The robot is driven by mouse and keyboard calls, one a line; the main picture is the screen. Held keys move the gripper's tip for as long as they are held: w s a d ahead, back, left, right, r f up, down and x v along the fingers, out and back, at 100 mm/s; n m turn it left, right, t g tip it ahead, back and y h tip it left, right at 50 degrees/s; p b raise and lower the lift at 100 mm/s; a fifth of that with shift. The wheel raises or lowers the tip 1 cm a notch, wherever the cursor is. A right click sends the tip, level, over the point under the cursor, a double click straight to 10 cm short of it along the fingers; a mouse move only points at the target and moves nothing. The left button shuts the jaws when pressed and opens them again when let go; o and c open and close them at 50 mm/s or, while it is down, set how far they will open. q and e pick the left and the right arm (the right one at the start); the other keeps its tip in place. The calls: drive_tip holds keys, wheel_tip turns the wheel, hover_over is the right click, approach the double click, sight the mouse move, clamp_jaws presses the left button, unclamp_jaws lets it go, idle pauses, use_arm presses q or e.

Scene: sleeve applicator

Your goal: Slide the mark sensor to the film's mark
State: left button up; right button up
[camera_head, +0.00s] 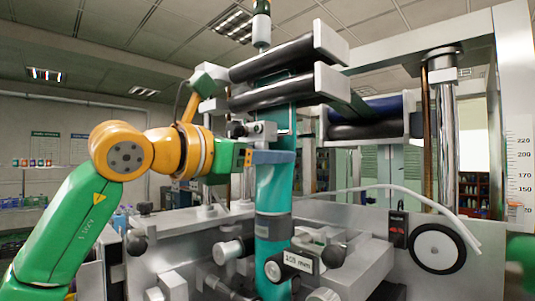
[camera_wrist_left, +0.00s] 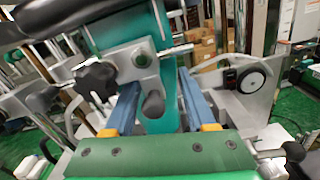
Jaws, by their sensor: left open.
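The mark sensor appears to be the small grey block (camera_head: 262,130) with a round face and a black knob (camera_head: 236,130), on the upper part of the film. In the left wrist view the block (camera_wrist_left: 137,62) and its knob (camera_wrist_left: 96,80) lie just beyond the fingers. The teal film (camera_head: 272,190) hangs as a vertical sleeve below the rollers. A dark grey band (camera_head: 272,227) crosses it lower down; I cannot tell if this is its mark. My left gripper (camera_head: 272,157) is open just below the block, its blue fingers (camera_wrist_left: 160,88) spread, with nothing gripped. My right gripper is not visible.
Black rollers (camera_head: 272,95) stand above the gripper. A label reading about 105 mm (camera_head: 298,262), metal knobs and clamps crowd the machine below. A chrome post (camera_head: 447,130) and a dark wheel with a white face (camera_head: 437,249) stand right.

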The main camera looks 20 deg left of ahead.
use_arm(q)
drive_tip(key=b+v, duration=0.2)
drive_tip(key=v, duration=0.5)
drive_tip(key=shift+b, duration=0.4)
